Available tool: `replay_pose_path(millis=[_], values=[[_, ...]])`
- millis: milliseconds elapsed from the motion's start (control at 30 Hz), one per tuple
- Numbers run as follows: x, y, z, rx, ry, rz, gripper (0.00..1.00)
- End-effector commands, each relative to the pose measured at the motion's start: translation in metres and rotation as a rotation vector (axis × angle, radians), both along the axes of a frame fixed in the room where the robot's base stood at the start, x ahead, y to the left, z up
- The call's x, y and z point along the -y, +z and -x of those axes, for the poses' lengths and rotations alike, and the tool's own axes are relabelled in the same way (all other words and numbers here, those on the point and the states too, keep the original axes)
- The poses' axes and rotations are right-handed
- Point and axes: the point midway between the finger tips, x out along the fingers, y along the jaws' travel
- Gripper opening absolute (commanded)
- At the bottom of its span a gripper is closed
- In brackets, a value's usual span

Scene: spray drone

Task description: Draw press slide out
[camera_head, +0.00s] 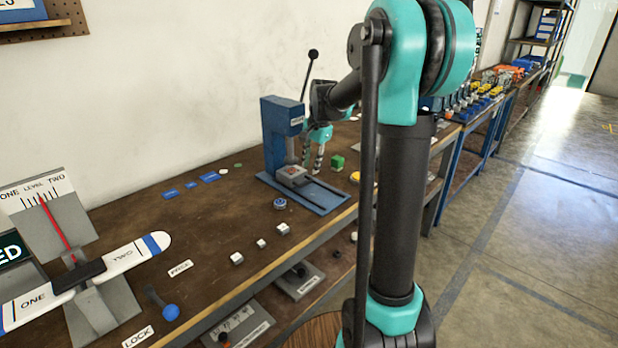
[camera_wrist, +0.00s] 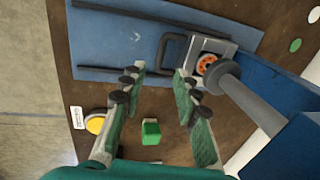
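The blue press (camera_head: 283,125) stands on the bench with a black-knobbed lever up. Its grey slide (camera_head: 291,174) sits on the blue base plate (camera_head: 318,197) below the press head. In the wrist view the slide (camera_wrist: 222,47) carries an orange disc with holes (camera_wrist: 207,64), partly hidden by the grey ram (camera_wrist: 243,98). A dark loop handle (camera_wrist: 164,46) sticks out from the slide toward the left. My gripper (camera_wrist: 160,72) is open, fingers well apart, with nothing visibly held. The handle lies just beyond the fingertips; contact cannot be told. My gripper (camera_head: 314,160) also shows beside the press in the head view.
A green cube (camera_head: 338,162) and a yellow button (camera_wrist: 95,124) lie near the press. A blue round piece (camera_head: 280,203) and small white blocks (camera_head: 262,243) lie in front. Dark rails (camera_wrist: 120,69) run along the base plate, whose left part is clear.

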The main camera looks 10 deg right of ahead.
Motion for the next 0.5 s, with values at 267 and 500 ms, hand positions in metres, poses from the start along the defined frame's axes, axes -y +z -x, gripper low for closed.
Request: replay_pose_path(millis=[267, 500], values=[[-0.005, -0.045, -0.008, 0.0, 0.0, 0.0, 0.31], [-0.007, -0.059, -0.009, 0.0, 0.0, 0.0, 0.31]])
